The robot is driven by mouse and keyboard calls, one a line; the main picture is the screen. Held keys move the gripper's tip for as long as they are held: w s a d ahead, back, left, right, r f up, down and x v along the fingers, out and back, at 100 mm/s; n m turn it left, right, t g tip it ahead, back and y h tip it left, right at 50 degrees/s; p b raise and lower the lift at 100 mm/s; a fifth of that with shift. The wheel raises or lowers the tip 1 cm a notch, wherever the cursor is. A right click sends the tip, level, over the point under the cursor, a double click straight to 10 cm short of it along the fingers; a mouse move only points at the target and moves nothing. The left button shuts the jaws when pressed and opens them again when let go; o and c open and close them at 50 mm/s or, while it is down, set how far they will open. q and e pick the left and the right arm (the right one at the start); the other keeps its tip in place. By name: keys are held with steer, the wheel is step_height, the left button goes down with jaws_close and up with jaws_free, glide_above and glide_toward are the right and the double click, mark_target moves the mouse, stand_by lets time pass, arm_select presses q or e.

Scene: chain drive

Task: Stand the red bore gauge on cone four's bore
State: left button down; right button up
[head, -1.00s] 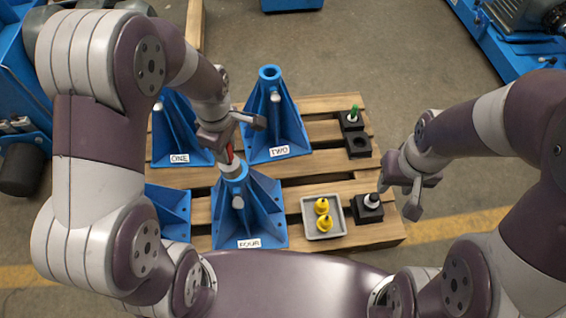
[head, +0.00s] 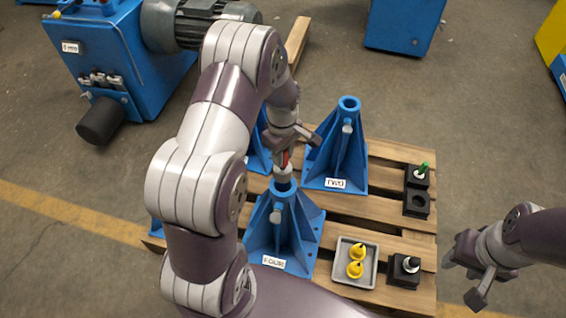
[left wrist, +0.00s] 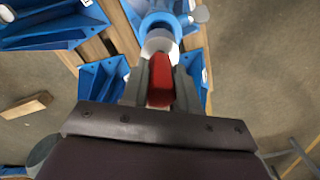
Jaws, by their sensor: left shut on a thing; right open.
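My left gripper (head: 286,148) is shut on the red bore gauge (head: 283,160) above cone four. In the left wrist view the red handle (left wrist: 160,82) sits between the fingers, with a pale round end (left wrist: 158,42) beyond it. The blue cone labelled FOUR (head: 282,232) stands upright on the pallet. Its top ring (left wrist: 160,20) shows just past the gauge's pale end. The gauge is over or at the bore; I cannot tell whether it touches or has entered. My right gripper (head: 474,278) is open and empty, right of the pallet.
Cone TWO (head: 338,155) stands behind cone four; another blue cone is partly hidden by my left arm. A grey tray (head: 343,277) holds yellow plugs (head: 356,260). Black holders stand beside it (head: 404,272) and further back (head: 416,203), one with a green-topped gauge (head: 423,169).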

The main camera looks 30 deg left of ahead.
arm_select(q)
steer(key=shift+f+b, duration=0.3)
steer(key=shift+f, duration=1.4)
steer(key=shift+f, duration=0.2)
steer(key=shift+f, duration=0.4)
steer(key=c, duration=0.8)
jaws_free()
steer(key=shift+s, duration=0.1)
steer(key=shift+c, duration=0.2)
